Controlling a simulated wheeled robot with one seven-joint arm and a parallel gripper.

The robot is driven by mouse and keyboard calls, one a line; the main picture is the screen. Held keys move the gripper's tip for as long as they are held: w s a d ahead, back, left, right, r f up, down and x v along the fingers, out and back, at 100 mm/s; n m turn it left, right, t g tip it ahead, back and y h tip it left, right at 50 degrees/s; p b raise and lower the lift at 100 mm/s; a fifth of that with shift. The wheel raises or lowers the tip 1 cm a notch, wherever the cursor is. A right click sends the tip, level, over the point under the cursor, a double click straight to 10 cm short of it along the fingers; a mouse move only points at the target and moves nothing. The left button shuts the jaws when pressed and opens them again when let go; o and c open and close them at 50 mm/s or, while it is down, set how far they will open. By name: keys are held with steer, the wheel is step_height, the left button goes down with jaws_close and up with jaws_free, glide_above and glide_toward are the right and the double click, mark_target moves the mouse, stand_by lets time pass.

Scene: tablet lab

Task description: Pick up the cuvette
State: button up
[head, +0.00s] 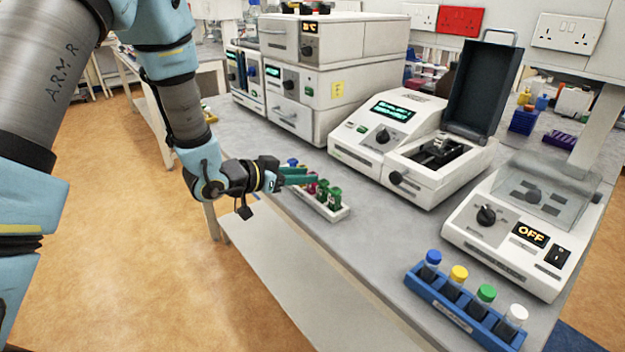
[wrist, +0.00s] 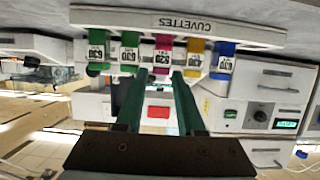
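Several cuvettes stand in a white rack (wrist: 180,25) marked CUVETTES. In the wrist view, which is upside down, they are two green ones (wrist: 97,55) (wrist: 129,50), a pink one (wrist: 162,55), a yellow one (wrist: 194,57) and a blue one (wrist: 225,58). My gripper (wrist: 157,76) is open, its two green fingers apart and pointing at the pink cuvette. I cannot tell whether the fingertips reach around it. In the head view my gripper (head: 299,175) is at the rack (head: 337,212) from the left and hides part of the row.
A lit instrument with a raised dark lid (head: 485,95) stands behind the rack. Stacked white units (head: 315,75) stand further back. A device reading OFF (head: 530,235) and a blue rack of capped vials (head: 465,315) are at the right. The bench front between the racks is clear.

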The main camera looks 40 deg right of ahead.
steer(key=shift+x, duration=0.95)
steer(key=shift+w, duration=0.1)
jaws_close()
